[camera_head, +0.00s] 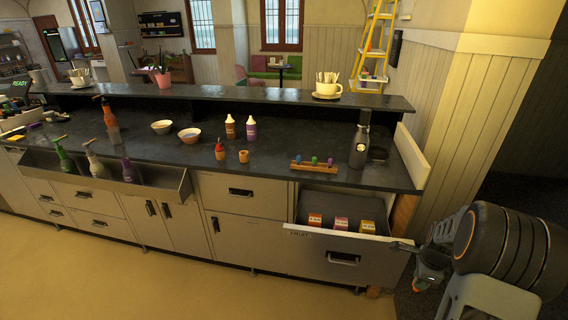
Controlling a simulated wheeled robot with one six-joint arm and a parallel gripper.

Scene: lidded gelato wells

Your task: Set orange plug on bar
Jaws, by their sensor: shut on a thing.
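My gripper (420,275) is at the right, in front of the open drawer's right end and below counter height. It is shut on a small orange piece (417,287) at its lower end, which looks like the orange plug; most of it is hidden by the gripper. A wooden bar (312,167) stands on the dark counter, left of the black bottle, with green, blue and other coloured plugs standing along it. My gripper is well to the right of the bar and apart from it.
The open drawer (330,247) holds several small coloured boxes and juts out below the bar. A tall black bottle (359,145) stands right of the bar. A raised ledge (250,92) runs behind.

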